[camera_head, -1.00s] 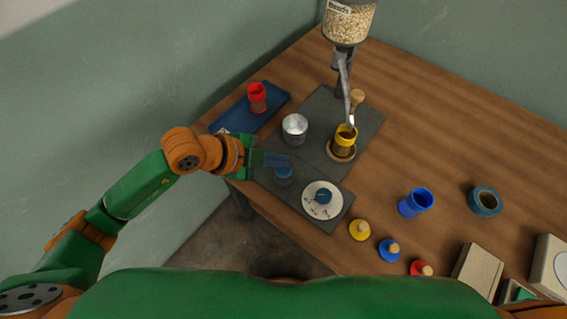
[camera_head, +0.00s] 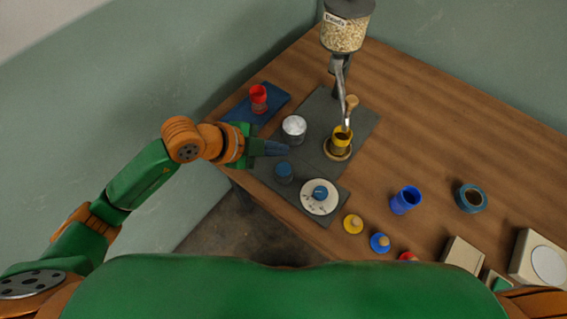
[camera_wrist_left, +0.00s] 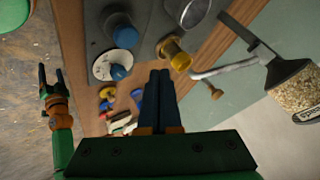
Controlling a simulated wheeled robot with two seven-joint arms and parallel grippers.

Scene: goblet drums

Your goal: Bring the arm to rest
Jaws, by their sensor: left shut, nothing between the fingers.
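My left arm comes in from the left in the head view, and its gripper (camera_head: 281,148) is over the dark mat. Its fingers are shut and empty; they show side by side in the left wrist view (camera_wrist_left: 160,78). They are between the metal cup (camera_head: 294,129) and a blue-topped piece (camera_head: 283,173), apart from the yellow drum (camera_head: 342,140). My right gripper (camera_wrist_left: 51,77) shows small at the left of the left wrist view. Its fingers look apart with nothing between them.
A bead dispenser (camera_head: 345,34) with a metal spout stands behind the yellow drum. A white dial (camera_head: 309,206) with a blue knob sits at the mat's front. A red drum (camera_head: 258,104) is on a blue mat. A blue drum (camera_head: 403,202) and tape roll (camera_head: 471,198) stand right.

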